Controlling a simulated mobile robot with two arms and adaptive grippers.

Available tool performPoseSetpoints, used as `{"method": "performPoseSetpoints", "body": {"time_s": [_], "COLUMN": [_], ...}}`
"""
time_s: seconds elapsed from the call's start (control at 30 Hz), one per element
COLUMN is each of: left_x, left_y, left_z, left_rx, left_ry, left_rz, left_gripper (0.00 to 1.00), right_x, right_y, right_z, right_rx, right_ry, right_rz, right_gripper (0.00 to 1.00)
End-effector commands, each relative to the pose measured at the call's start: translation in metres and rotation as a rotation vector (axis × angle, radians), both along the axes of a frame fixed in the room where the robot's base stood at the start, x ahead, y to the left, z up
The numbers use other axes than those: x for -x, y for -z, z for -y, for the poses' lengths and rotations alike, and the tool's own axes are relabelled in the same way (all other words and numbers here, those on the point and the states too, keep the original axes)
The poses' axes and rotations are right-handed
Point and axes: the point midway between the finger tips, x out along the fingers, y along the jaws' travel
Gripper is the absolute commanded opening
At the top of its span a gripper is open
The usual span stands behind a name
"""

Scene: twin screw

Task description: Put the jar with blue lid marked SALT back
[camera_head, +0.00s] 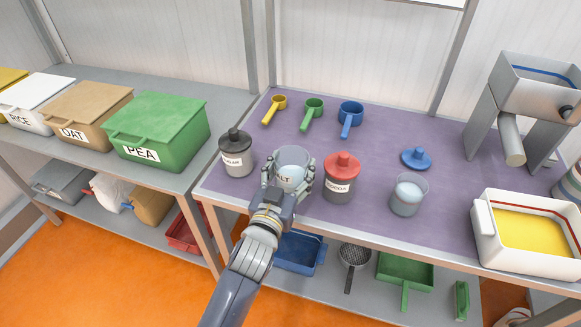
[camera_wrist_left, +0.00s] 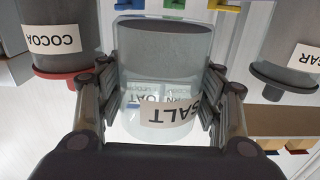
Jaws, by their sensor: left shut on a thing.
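The SALT jar (camera_head: 292,172) is clear with white contents and has no lid on. My left gripper (camera_head: 288,184) is shut around its sides. The jar is upright between the black-lidded jar and the red-lidded jar; I cannot tell if its base touches the table. In the left wrist view the jar (camera_wrist_left: 165,85) is between the fingers (camera_wrist_left: 165,100), its SALT label upside down. The blue lid (camera_head: 416,158) lies apart on the purple table (camera_head: 375,130), right of centre. My right gripper is not in view.
The black-lidded jar (camera_head: 236,155) stands close left, the red-lidded COCOA jar (camera_head: 341,178) close right. An open clear cup (camera_head: 408,195) stands farther right, near a white tub (camera_head: 525,262). Yellow, green (camera_head: 312,115) and blue scoops lie behind. The purple surface around the blue lid is mostly clear.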

Motion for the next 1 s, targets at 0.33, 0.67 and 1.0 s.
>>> {"method": "performPoseSetpoints", "body": {"time_s": [0.33, 0.67, 1.0], "left_x": [-0.037, -0.036, -0.036], "left_y": [0.008, 0.037, 0.042], "left_z": [-0.002, -0.002, -0.002], "left_rx": [0.001, 0.002, 0.001], "left_ry": [0.0, 0.001, 0.001], "left_rz": [0.001, 0.004, 0.0], "left_gripper": [0.32, 0.32, 0.7], "right_x": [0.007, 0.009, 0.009], "right_y": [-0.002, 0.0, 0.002], "right_z": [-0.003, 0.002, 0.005], "right_rx": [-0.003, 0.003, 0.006], "right_ry": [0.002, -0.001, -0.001], "right_rz": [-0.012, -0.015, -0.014], "right_gripper": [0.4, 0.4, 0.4]}}
